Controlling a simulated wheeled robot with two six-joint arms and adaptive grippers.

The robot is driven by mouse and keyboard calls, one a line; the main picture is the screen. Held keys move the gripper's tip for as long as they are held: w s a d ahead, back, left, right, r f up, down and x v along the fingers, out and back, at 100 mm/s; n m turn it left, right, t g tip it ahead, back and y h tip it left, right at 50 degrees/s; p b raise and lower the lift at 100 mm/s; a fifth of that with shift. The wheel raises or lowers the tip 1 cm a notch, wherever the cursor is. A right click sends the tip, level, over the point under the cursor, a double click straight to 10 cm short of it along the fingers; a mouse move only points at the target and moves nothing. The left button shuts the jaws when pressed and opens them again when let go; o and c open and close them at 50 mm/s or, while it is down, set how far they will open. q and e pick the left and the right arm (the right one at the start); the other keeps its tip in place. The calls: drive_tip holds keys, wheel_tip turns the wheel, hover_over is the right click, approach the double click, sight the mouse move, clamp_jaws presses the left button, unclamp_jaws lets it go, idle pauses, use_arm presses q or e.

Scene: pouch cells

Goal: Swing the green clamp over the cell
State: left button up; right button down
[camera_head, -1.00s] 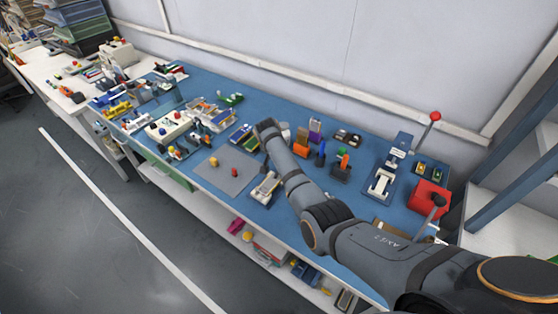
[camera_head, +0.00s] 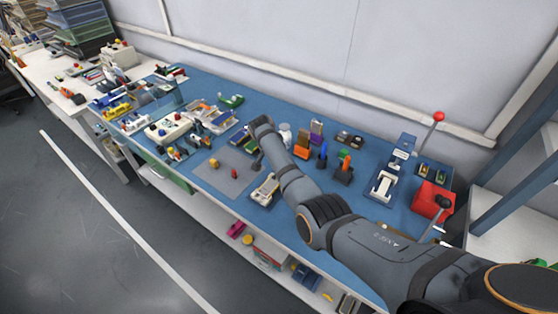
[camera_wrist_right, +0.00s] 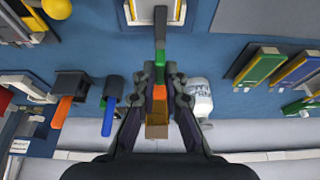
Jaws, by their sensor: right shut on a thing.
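The green clamp shows in the right wrist view as a dark bar with a green part (camera_wrist_right: 160,57). My right gripper (camera_wrist_right: 160,72) is shut on it near the green part. The bar reaches up to a pale fixture (camera_wrist_right: 130,14) at the top edge. In the head view the fixture (camera_head: 265,189) lies near the bench's front edge, and my right gripper (camera_head: 257,161) is small and dark just behind it. My wrist and forearm hide part of this area. I cannot make out the cell. My left gripper is not in view.
An orange holder (camera_head: 301,152), a white bottle (camera_wrist_right: 201,97) and tools with blue (camera_wrist_right: 108,116) and orange (camera_wrist_right: 62,112) handles stand behind. A grey mat (camera_head: 226,178) lies left of the fixture. A red box (camera_head: 431,200) and a lever press (camera_head: 383,187) stand right.

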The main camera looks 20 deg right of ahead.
drive_tip(key=c, duration=1.4)
unclamp_jaws()
drive_tip(key=shift+r, duration=0.1)
drive_tip(key=v, duration=1.2)
